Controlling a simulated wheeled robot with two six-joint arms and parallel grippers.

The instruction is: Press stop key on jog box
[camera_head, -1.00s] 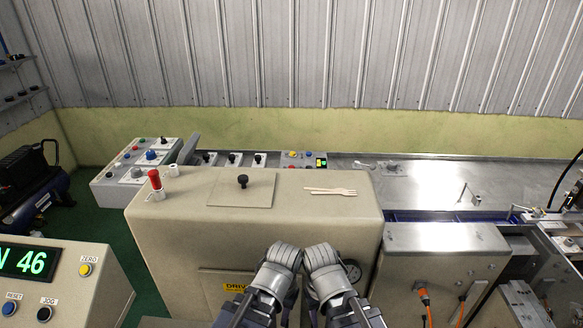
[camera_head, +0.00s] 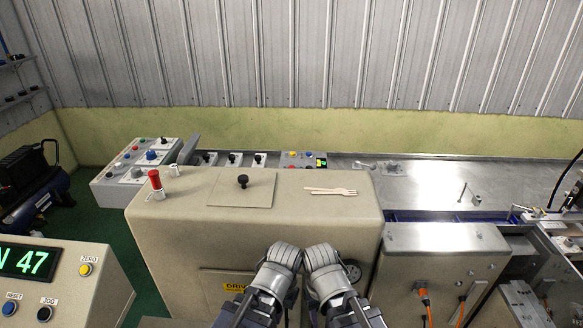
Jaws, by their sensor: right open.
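A small grey box (camera_head: 296,166) with red, yellow and blue keys and a small lit display stands behind the beige cabinet in the head view. It may be the jog box, but its key labels are too small to read. My left gripper (camera_head: 284,256) and right gripper (camera_head: 320,256) are side by side low in front of the cabinet, well short of that box. The right gripper is open. The left gripper's fingertips do not show clearly. Neither visibly holds anything.
The beige cabinet (camera_head: 290,225) bears a black knob (camera_head: 242,181), a red-topped lever (camera_head: 155,180) and a wooden fork (camera_head: 331,191). A grey button panel (camera_head: 118,178) stands behind left. A counter console (camera_head: 92,300) with RESET, JOG and ZERO buttons stands front left.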

